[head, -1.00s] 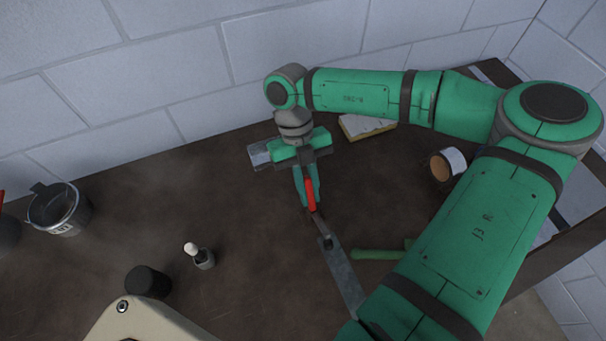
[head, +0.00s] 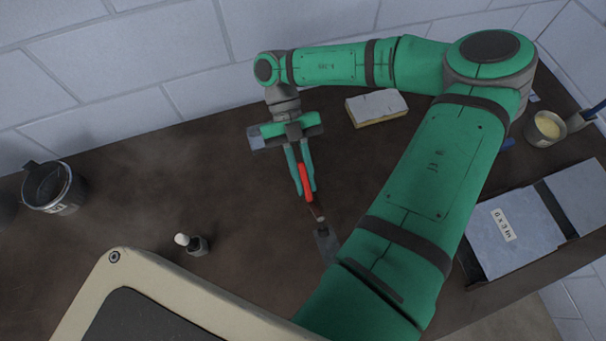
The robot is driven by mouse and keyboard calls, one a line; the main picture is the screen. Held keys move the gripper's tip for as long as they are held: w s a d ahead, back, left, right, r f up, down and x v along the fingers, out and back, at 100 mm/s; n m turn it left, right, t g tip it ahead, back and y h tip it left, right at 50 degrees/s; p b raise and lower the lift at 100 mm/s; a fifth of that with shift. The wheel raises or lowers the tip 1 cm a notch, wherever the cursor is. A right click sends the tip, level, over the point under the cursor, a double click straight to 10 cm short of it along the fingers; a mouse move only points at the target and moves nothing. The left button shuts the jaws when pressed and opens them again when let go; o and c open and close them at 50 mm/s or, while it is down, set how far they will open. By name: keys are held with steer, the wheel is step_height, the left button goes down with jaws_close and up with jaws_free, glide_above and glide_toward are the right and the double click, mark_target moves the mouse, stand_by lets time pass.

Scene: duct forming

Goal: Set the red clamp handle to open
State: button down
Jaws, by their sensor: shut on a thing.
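The red clamp handle (head: 305,182) is in the middle of the head view, slanting down and slightly right. Its lower end meets a small metal clamp part (head: 317,212). Below that is a grey metal strip (head: 325,243), partly hidden behind my arm. My gripper (head: 303,184) points down at the handle, its two green fingers on either side of it. It is shut on the red handle. The exact contact at the fingertips is too small to make out.
A bucket (head: 55,188) stands at the left and a white-capped bottle (head: 191,244) at the lower left. A yellow-edged block (head: 376,108) lies near the wall. A tin (head: 545,128) and a tray of grey panels (head: 515,233) are at the right.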

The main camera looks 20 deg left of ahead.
steer(key=shift+f, duration=0.1)
steer(key=c, duration=1.7)
jaws_free()
steer(key=shift+w+d, duration=0.1)
steer(key=shift+w, duration=0.05)
steer(key=shift+a, duration=0.2)
steer(key=v, duration=1)
steer(key=shift+a+r, duration=0.15)
steer(key=shift+r, duration=0.15)
